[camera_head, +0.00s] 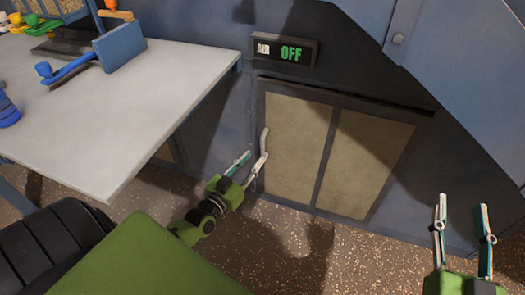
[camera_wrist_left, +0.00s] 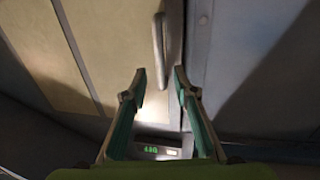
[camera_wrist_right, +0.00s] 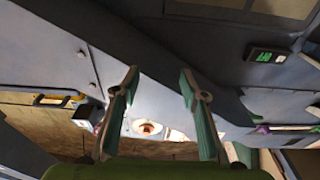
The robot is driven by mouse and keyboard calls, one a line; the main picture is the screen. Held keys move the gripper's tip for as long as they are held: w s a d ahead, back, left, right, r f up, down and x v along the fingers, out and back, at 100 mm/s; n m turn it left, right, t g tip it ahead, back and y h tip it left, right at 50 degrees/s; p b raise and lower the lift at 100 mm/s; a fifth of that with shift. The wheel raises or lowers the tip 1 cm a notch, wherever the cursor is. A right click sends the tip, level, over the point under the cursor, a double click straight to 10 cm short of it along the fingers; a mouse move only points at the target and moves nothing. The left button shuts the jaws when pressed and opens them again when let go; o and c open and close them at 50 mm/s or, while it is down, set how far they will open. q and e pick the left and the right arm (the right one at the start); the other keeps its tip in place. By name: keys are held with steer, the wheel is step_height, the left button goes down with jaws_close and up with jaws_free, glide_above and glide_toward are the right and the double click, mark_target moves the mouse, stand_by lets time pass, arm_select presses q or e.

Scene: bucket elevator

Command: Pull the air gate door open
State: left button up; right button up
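The air gate door (camera_head: 285,145) is a beige two-panel door in a dark frame, low in the blue-grey wall, and it looks shut. Its pale upright handle (camera_head: 264,140) is at the door's left edge. My left gripper (camera_head: 256,157) is open, with its fingertips close to the lower part of the handle. In the left wrist view the handle (camera_wrist_left: 158,45) hangs between and above the two open fingertips (camera_wrist_left: 160,72). I cannot tell whether they touch it. My right gripper (camera_head: 462,203) is open and empty, right of the door.
A sign (camera_head: 285,50) above the door reads "AIR OFF" in part green letters. A pale table (camera_head: 130,110) with blue and coloured items stands at the left, its corner near my left arm. The speckled floor (camera_head: 300,255) before the door is clear.

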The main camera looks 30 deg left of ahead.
mark_target(263, 149)
arm_select(q)
steer(key=w+b, duration=0.2)
steer(key=w, duration=0.4)
steer(key=shift+w+a, duration=0.1)
steer(key=shift+w, duration=0.35)
arm_select(e)
steer(key=s+r+t+y, duration=0.1)
steer(key=s+r+t, duration=0.3)
steer(key=r, duration=0.6)
steer(key=shift+s+t+y, duration=0.15)
steer(key=shift+t+y, duration=0.25)
steer(key=shift+t, duration=0.5)
arm_select(q)
jaws_close()
